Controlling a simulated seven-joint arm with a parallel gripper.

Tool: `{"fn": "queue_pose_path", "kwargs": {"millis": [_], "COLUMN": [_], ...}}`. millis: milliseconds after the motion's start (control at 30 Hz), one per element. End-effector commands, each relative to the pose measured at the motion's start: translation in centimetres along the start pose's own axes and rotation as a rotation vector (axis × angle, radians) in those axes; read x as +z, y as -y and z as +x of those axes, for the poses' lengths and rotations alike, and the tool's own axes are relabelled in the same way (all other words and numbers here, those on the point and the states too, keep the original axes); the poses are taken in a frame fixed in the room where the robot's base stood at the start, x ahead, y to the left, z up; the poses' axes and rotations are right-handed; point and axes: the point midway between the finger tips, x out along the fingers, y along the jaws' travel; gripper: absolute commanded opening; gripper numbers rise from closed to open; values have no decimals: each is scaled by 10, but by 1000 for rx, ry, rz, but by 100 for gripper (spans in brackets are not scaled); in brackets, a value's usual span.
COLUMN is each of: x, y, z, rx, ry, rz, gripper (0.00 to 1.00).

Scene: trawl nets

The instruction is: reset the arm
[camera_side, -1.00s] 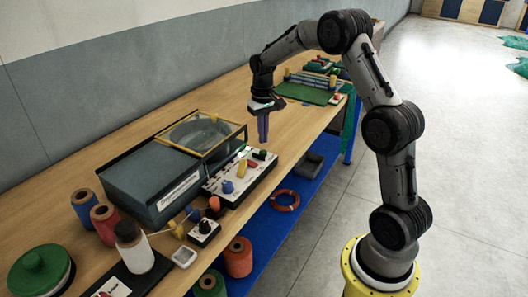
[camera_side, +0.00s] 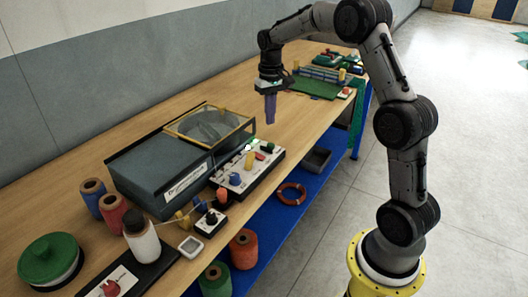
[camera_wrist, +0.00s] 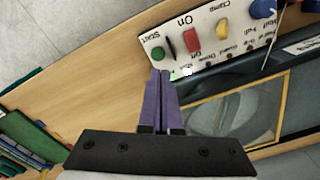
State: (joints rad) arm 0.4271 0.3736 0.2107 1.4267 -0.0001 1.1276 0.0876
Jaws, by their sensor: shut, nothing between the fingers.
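My gripper (camera_side: 270,108) is shut and empty, its purple fingers pointing down above the wooden bench. In the side view it hangs in the air behind the white control panel (camera_side: 262,180). In the wrist view the closed fingertips (camera_wrist: 160,76) appear just below the panel's edge (camera_wrist: 152,41), next to the green start button (camera_wrist: 158,53). I see no contact with the panel or bench. My arm arches up from its yellow base and over to the bench.
A grey machine with a yellow-framed clear lid (camera_side: 250,131) stands beside the panel. Spools (camera_side: 111,214) and a green-lidded tub (camera_side: 48,256) stand at the near end. A green board (camera_side: 312,87) lies farther back. Bare bench (camera_side: 150,135) runs along the wall.

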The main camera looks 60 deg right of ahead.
Motion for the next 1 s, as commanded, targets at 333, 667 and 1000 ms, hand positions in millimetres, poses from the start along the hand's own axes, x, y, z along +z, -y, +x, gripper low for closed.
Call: {"fn": "queue_pose_path", "kwargs": {"millis": [333, 667, 1000], "x": [72, 210, 316], "y": [58, 70, 45], "z": [-116, -157, -106], "rx": [-37, -96, -139], "ry": [-221, -400, -498], "rz": [-159, -341, -484], "gripper": [0, 0, 0]}}
